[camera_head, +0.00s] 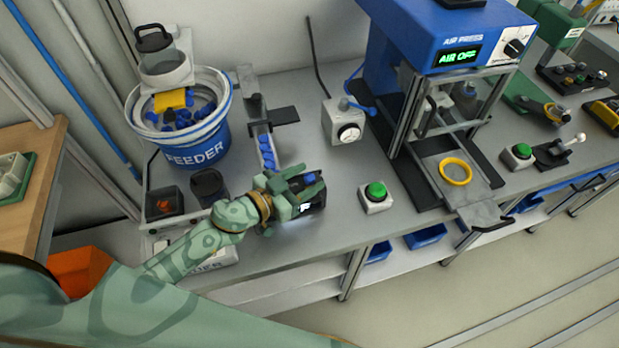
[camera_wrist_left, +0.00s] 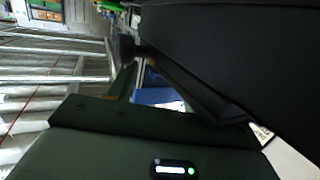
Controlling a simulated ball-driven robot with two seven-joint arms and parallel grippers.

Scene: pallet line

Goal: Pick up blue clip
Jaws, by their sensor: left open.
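Several small blue clips (camera_head: 267,152) lie in a row in the narrow chute beside the feeder. More blue pieces (camera_head: 182,118) lie in the bowl of the blue feeder (camera_head: 196,150). My left gripper (camera_head: 313,186) is open at the front of the bench, just right of and below the chute's lower end. A small bit of blue shows at its fingers; I cannot tell whether it is a clip. The left wrist view shows a dark green gripper part (camera_wrist_left: 150,135) and a blue patch (camera_wrist_left: 157,96) that I cannot identify. My right gripper is not in view.
A dark cup (camera_head: 209,186) and a dark bin with orange pieces (camera_head: 164,203) stand left of the gripper. A green button box (camera_head: 376,197) stands to its right. A gauge box (camera_head: 344,121) stands behind, and the blue air press (camera_head: 448,38) farther right.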

